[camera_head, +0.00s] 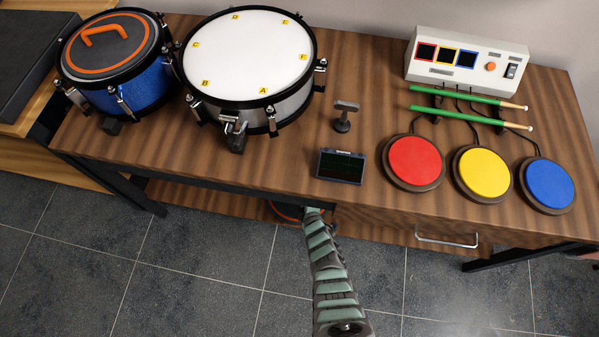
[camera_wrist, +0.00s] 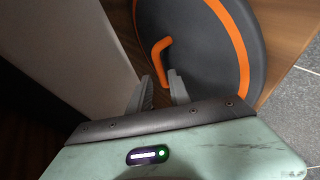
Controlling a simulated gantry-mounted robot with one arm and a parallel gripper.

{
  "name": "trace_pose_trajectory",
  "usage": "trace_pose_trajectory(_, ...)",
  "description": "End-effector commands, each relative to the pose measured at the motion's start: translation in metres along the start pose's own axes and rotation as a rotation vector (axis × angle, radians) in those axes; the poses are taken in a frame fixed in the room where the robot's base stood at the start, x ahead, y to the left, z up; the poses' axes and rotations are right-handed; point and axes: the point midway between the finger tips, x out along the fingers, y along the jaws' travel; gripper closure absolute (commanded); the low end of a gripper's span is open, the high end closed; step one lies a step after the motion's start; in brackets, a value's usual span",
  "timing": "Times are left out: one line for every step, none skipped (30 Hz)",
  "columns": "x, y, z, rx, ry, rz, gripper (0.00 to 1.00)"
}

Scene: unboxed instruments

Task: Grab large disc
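The large disc is dark grey with an orange ring (camera_wrist: 205,65) and fills the upper right of the wrist view. Its bent orange handle (camera_wrist: 163,50) rises just beyond my fingertips. In the head view only an orange sliver of this disc (camera_head: 284,211) shows below the table's front edge. My gripper (camera_wrist: 161,84) is open, its two fingers apart at the lower end of the handle. The right finger overlaps the handle's lower end; I cannot tell whether they touch. In the head view my gripper is mostly hidden under the tabletop.
A similar disc with an orange handle (camera_head: 103,43) lies on the blue drum (camera_head: 137,88). A white-topped drum (camera_head: 246,52), a small dark screen (camera_head: 340,166) and coloured pads (camera_head: 413,161) stand on the table. A pale panel (camera_wrist: 85,45) stands close left of my fingers.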

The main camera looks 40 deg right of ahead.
Motion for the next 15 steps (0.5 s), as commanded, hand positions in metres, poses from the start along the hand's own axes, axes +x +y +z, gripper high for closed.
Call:
trace_pose_trajectory(0.009, -0.004, 0.003, 0.001, -0.002, 0.001, 0.77)
trace_pose_trajectory(0.013, -0.005, 0.004, 0.002, -0.003, 0.000, 0.77)
trace_pose_trajectory(0.019, -0.007, 0.005, 0.003, -0.003, -0.002, 0.77)
trace_pose_trajectory(0.023, -0.007, 0.005, 0.003, -0.002, -0.002, 0.77)
trace_pose_trajectory(0.028, -0.007, 0.004, 0.002, -0.002, -0.001, 0.77)
trace_pose_trajectory(0.033, -0.005, 0.003, 0.002, -0.001, 0.001, 0.77)
trace_pose_trajectory(0.036, -0.005, 0.003, 0.002, -0.001, 0.002, 0.77)
trace_pose_trajectory(0.038, -0.004, 0.003, 0.002, 0.000, 0.001, 0.77)
trace_pose_trajectory(0.039, -0.004, 0.002, 0.002, 0.000, 0.000, 0.77)
trace_pose_trajectory(0.040, -0.004, 0.002, 0.001, 0.000, 0.000, 0.77)
trace_pose_trajectory(0.040, -0.004, 0.002, 0.000, 0.000, -0.001, 0.77)
trace_pose_trajectory(0.039, -0.004, 0.002, 0.000, 0.000, -0.001, 0.77)
trace_pose_trajectory(0.039, -0.003, 0.001, 0.000, 0.000, -0.001, 0.77)
trace_pose_trajectory(0.039, -0.003, 0.001, 0.000, 0.000, -0.001, 0.77)
trace_pose_trajectory(0.039, -0.003, 0.001, 0.000, 0.000, -0.001, 0.77)
